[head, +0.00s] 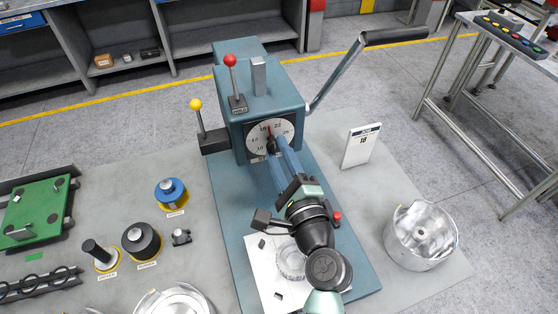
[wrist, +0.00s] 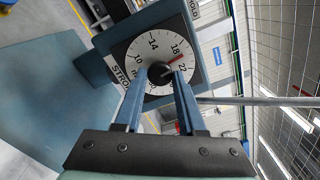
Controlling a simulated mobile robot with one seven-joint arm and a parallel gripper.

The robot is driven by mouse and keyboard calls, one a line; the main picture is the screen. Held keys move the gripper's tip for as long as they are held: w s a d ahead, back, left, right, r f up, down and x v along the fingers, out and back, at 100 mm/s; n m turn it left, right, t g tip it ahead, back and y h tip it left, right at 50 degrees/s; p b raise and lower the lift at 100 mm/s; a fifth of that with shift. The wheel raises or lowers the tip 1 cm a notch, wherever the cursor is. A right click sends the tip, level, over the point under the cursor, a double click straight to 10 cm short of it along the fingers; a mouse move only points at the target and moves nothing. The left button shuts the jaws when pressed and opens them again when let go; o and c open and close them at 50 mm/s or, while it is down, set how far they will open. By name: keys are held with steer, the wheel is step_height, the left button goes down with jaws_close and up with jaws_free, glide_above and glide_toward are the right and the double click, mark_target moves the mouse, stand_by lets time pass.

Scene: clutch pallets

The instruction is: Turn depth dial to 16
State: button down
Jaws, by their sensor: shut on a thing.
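The depth dial (head: 262,128) is a round white face with black numbers on the front of a blue-teal press (head: 285,98). It also shows in the wrist view (wrist: 150,45), with 10, 14, 18 and 22 readable. Its red pointer (wrist: 172,58) lies between 18 and 22. My gripper (head: 273,150) is in front of the dial, its two blue fingers shut on the dark centre knob (wrist: 160,73). In the head view the fingers hide part of the lower dial. A white card (head: 361,146) stands right of the press; its number looks like 16 or 18.
A metal drum (head: 421,237) stands right; a green pallet (head: 37,212) and several dark parts lie left.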

steer(key=n+b, duration=0.4)
steer(key=n, duration=0.1)
steer(key=shift+f+n, duration=0.15)
steer(key=shift+n, duration=0.15)
steer(key=shift+n+b, duration=1.5)
steer(key=shift+n, duration=0.4)
steer(key=shift+r, duration=0.2)
steer(key=c, duration=0.5)
jaws_free()
steer(key=shift+b+v, duration=1.75)
steer(key=shift+v, duration=4.75)
steer(key=shift+r, duration=0.1)
